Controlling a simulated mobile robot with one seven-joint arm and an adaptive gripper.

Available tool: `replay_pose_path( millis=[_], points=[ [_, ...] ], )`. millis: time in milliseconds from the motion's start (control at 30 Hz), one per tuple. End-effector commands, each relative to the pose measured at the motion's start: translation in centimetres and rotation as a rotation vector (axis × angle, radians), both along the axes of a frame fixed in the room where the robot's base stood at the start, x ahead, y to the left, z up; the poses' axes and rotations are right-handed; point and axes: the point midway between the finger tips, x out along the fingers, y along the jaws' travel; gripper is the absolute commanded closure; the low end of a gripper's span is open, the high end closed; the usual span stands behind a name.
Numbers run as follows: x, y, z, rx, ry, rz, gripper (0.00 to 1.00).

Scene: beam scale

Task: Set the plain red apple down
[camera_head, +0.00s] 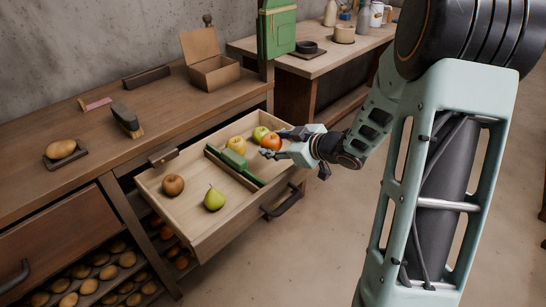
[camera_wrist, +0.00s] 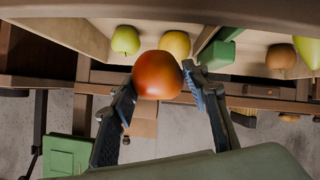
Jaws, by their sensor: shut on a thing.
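The red apple (camera_head: 271,141), orange-red and plain, is between the fingers of my gripper (camera_head: 276,148) at the right wall of the open drawer (camera_head: 226,228). In the wrist view the apple (camera_wrist: 157,75) sits between the two dark fingers, and my gripper (camera_wrist: 160,92) is shut on it. The apple overlaps the drawer's edge in that view. I cannot tell how high it is above the drawer. A yellow-green apple (camera_head: 260,134) and a yellow fruit (camera_head: 236,145) lie in the drawer close to its left.
A green divider-like piece (camera_head: 235,165) runs across the drawer. Beyond it lie a brown fruit (camera_head: 173,185) and a green pear (camera_head: 214,199). Bare drawer floor shows between them. A brush (camera_head: 126,121) and an open box (camera_head: 212,70) stand on the worktop (camera_head: 85,125).

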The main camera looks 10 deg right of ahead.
Motion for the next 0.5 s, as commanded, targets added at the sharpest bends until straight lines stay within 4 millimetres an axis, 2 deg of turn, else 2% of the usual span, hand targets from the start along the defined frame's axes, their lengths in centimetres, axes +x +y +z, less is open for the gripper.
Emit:
replay_pose_path(
  millis=[267,400,500],
  points=[
    [1.4,0.1,-1.9,0.000,0.000,0.000,0.84],
    [1.3,0.1,-4.3,0.002,0.001,0.000,0.84],
    [1.3,0.0,-4.6,-0.001,0.000,0.000,0.84]
  ],
)
